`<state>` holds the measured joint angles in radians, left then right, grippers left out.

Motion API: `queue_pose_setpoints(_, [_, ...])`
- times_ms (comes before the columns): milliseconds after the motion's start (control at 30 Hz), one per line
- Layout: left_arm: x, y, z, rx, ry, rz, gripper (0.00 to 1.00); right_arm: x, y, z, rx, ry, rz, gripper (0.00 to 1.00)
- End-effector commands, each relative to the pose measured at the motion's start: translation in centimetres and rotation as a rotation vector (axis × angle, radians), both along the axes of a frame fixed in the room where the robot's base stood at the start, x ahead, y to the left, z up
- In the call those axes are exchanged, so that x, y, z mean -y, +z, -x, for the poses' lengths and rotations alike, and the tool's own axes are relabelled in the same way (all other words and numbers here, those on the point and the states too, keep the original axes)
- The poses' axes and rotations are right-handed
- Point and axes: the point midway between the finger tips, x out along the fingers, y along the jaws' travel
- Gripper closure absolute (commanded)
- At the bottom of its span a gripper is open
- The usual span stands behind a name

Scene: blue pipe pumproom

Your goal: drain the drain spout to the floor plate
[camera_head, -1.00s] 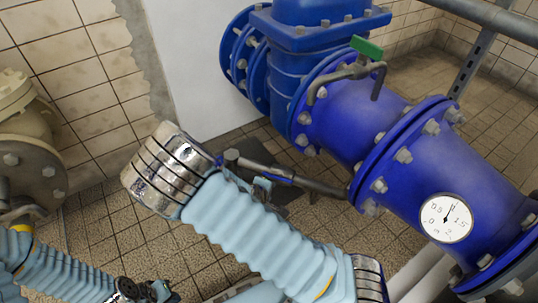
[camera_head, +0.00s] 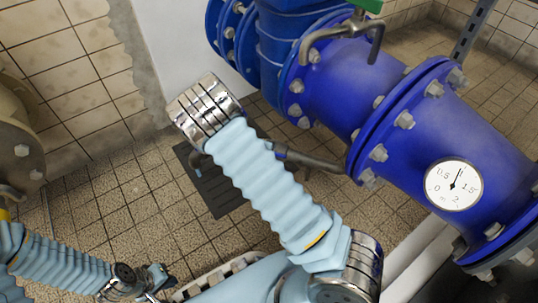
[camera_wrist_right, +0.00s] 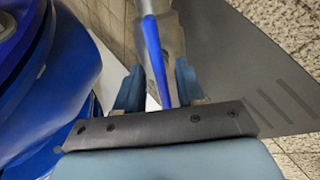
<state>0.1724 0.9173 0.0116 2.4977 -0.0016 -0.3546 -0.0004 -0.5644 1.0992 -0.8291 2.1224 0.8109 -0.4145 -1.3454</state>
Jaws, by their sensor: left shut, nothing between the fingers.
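The grey drain spout (camera_head: 315,161) reaches left from the blue pipe, partly hidden behind my right arm. Its downturned end is near the dark floor plate (camera_head: 226,196), which lies on the tiles below. My right gripper is hidden in the head view. In the right wrist view my right gripper (camera_wrist_right: 160,68) has its two blue fingers apart, one on each side of a narrow blue handle (camera_wrist_right: 154,50) on the spout. A small gap shows beside the handle; contact is unclear. My left gripper (camera_head: 158,281) is shut and empty at the lower left, away from the spout.
The big blue pipe (camera_head: 330,85) with bolted flanges fills the right side. A beige flange (camera_head: 18,140) stands at the left. Tiled floor is clear around the plate.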

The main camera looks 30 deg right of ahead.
Motion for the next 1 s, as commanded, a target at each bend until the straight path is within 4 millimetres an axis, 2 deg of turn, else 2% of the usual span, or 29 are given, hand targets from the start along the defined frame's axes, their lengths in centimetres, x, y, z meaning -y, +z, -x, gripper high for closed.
queue_pose_setpoints(233, [-0.01,0.01,-0.01,0.001,0.0,0.0,1.0,0.04,-0.04,-0.06,0.0,0.0,0.0,0.62])
queue_pose_setpoints(500, [0.0,0.0,-0.01,0.0,0.0,0.0,1.0,0.03,-0.04,-0.04,0.0,0.0,0.0,1.0])
queue_pose_setpoints(1000, [0.01,0.53,0.01,-0.001,0.0,0.0,1.0,-0.02,0.06,-0.01,0.041,-0.054,-0.035,1.0])
